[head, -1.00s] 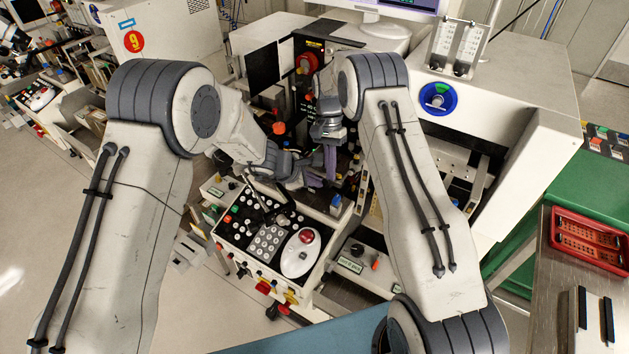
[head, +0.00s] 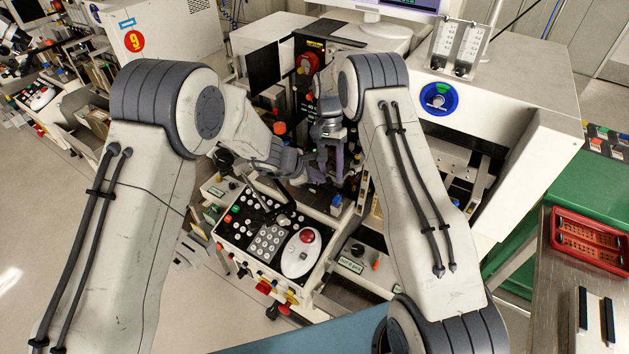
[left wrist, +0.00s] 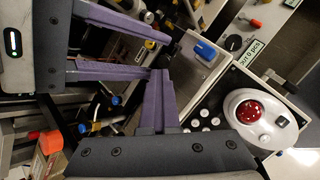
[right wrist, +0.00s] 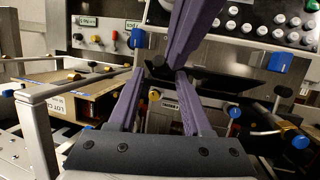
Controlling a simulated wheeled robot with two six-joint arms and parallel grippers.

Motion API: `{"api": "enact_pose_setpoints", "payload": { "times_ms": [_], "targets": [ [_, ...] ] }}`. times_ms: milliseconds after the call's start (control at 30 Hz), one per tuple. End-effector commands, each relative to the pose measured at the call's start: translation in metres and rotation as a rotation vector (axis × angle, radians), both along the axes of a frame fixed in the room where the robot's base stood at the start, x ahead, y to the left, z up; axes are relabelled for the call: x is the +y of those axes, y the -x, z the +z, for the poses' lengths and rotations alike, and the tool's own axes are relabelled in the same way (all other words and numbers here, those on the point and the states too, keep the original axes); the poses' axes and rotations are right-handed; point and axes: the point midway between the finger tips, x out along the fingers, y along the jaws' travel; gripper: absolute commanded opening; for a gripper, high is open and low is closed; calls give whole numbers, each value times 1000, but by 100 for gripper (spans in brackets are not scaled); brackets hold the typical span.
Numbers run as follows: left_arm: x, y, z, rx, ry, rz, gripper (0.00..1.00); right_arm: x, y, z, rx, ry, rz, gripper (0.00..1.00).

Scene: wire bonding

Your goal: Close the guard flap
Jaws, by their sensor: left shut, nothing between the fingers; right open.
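My left gripper (left wrist: 159,76) is shut and empty; its purple fingers meet at their tips in the left wrist view. It reaches in from the top of the right wrist view (right wrist: 180,66). My right gripper (right wrist: 158,76) is open, its two fingers apart with nothing held between them. It also shows at the left of the left wrist view. In the head view both grippers are close together at the machine's middle, partly hidden by my arms. A dark, thin panel (right wrist: 228,82) lies just beyond the fingertips in the right wrist view; I cannot tell whether it is the guard flap.
A control panel with a keypad (head: 266,241) and a white pod with a red button (head: 300,252) stand in front of the grippers. A white machine housing (head: 520,95) is at the right. Metal rails crowd the work area.

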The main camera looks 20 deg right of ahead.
Motion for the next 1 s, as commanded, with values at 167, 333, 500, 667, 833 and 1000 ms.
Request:
{"api": "enact_pose_setpoints", "payload": {
  "times_ms": [167,333,500,667,833,1000],
  "targets": [
    [-5,6,0,7,7,-18,0,-1,-3,7,-1,1,0,49],
    [-5,7,-1,8,6,-18,0,-1,-13,33,-6,2,0,49],
    [-5,7,-1,9,6,-18,0,-2,-27,68,-4,1,0,49],
    [-4,7,-2,10,5,-18,0,-3,-36,92,-3,1,0,49],
    [-4,7,-2,10,5,-18,0,-3,-40,106,-1,1,0,49],
    [-4,7,-2,11,4,-18,0,-2,-41,113,-2,2,8,49]
  ]
}}
